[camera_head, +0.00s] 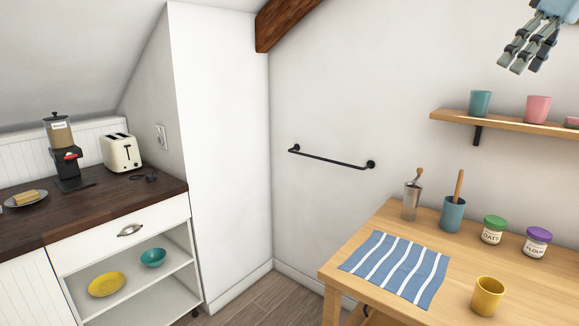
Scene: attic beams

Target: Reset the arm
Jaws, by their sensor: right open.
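My right gripper (528,50) shows at the top right corner. It hangs in the air in front of the white wall, above the wall shelf. Its fingers are grey with dark joints, spread apart, and hold nothing. Only a light blue part of my right arm shows above it; the rest is cut off by the picture's edge. My left gripper is not in the picture.
A wooden shelf (500,122) with a teal cup (480,103) and a pink cup (538,109) is below the gripper. The wooden table (395,222) bears a striped cloth (397,267), a yellow mug (487,296) and jars. A dark-topped counter (110,203) stands left.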

